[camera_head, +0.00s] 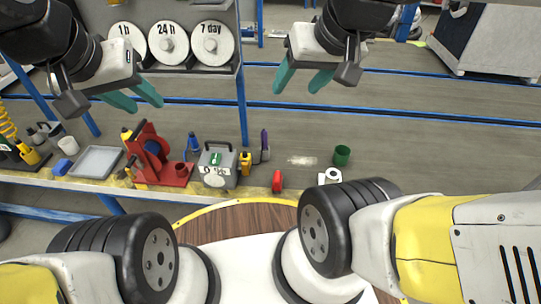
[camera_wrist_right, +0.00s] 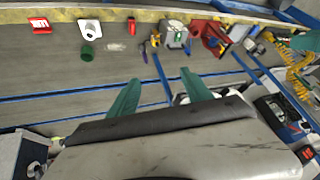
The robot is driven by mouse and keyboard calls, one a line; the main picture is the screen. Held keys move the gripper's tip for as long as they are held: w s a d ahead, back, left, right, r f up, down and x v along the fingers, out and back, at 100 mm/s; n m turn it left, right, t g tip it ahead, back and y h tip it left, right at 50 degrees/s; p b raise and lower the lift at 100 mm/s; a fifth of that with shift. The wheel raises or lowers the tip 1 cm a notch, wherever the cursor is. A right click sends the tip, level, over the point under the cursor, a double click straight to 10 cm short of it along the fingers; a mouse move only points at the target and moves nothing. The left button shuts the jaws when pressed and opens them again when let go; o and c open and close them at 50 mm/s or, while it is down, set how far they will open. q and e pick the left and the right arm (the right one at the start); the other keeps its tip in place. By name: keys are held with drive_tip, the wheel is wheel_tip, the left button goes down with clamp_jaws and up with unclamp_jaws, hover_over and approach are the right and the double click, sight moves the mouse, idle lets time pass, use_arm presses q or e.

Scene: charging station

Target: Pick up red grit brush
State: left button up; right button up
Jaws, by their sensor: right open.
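A small red piece (camera_head: 277,181) stands at the shelf's front edge in the head view; it also shows at the top of the right wrist view (camera_wrist_right: 132,26). A second red piece with white on it (camera_wrist_right: 40,25) lies on the shelf in the right wrist view; my arm seems to hide it in the head view. I cannot tell which is the grit brush. My right gripper (camera_head: 297,91) is open and empty, well apart from both; its teal fingers are spread in the wrist view (camera_wrist_right: 160,80). My left gripper (camera_head: 138,100) is open and empty, at the upper left.
The shelf holds a grey box (camera_head: 217,165), a red stand (camera_head: 160,160), a grey tray (camera_head: 95,162), a white roll-like piece (camera_head: 330,176) and a green cup (camera_head: 341,155). Blue rails (camera_head: 430,115) cross the view. A round wooden top (camera_head: 230,222) lies in front.

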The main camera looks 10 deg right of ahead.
drive_tip(key=shift+o, duration=0.4)
drive_tip(key=m+g+h, duration=0.1)
drive_tip(key=m+g, duration=0.2)
drive_tip(key=g, duration=0.2)
hover_over(278, 176)
drive_tip(key=w+a, duration=0.1)
drive_tip(key=w, duration=0.1)
wheel_tip(278, 176, down, 35)
drive_tip(key=shift+m+g+h, duration=0.4)
drive_tip(key=shift+g+h, duration=0.2)
drive_tip(key=f, duration=0.8)
drive_tip(key=s+f, duration=0.1)
drive_tip(key=f, duration=0.7)
drive_tip(key=s+f, duration=0.1)
drive_tip(key=f, duration=0.6)
drive_tip(key=shift+d+f, duration=0.4)
clamp_jaws()
